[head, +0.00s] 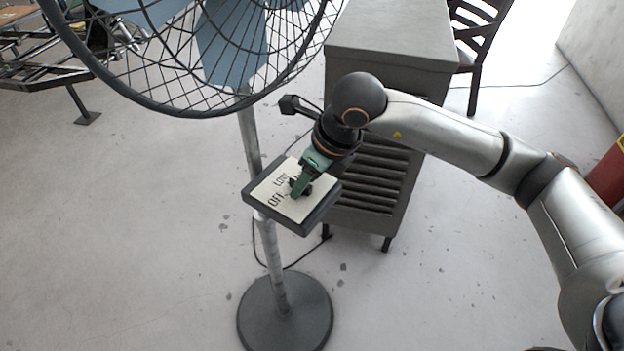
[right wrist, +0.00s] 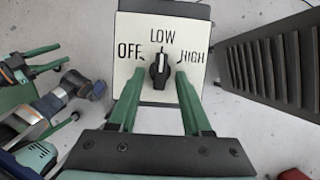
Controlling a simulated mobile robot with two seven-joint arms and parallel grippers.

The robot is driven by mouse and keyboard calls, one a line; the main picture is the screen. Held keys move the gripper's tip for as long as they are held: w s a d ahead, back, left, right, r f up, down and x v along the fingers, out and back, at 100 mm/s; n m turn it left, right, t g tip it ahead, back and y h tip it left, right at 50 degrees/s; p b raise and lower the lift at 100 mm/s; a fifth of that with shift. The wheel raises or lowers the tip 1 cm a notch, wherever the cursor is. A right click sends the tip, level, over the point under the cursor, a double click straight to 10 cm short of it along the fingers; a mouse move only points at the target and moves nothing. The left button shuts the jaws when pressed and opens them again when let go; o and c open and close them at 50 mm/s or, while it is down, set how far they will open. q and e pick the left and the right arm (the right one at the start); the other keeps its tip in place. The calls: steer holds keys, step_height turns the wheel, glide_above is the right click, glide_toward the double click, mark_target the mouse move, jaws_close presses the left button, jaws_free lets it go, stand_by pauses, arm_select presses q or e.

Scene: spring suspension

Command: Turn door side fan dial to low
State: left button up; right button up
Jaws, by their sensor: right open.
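The fan dial (right wrist: 160,70) is a black knob on a white plate marked OFF, LOW and HIGH. In the right wrist view its pale pointer line stands about upright, toward LOW. The control box (head: 312,215) is mounted on the fan's pole in the head view, and its label plate also shows in the right wrist view (right wrist: 135,22). My right gripper (right wrist: 160,75) is open, its green fingers on either side of the knob; I cannot tell whether they touch it. In the head view my right gripper (head: 299,188) hides most of the knob.
The fan's wire cage (head: 185,112) hangs above the box, and its pole runs down to a round base (head: 285,312). A grey cabinet (head: 395,45) with louvres stands close behind the box. A dark chair (head: 477,50) is behind it. The floor at left is open.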

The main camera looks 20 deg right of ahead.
steer(key=shift+r, duration=0.2)
arm_select(q)
steer(key=shift+w+d+f+b, duration=0.3)
steer(key=shift+d+f+b, duration=0.4)
steer(key=shift+b, duration=0.55)
arm_select(e)
steer(key=s+d, duration=0.7)
steer(key=s, duration=0.3)
steer(key=shift+d+r, duration=0.15)
steer(key=shift+r, duration=0.2)
steer(key=shift+s, duration=0.1)
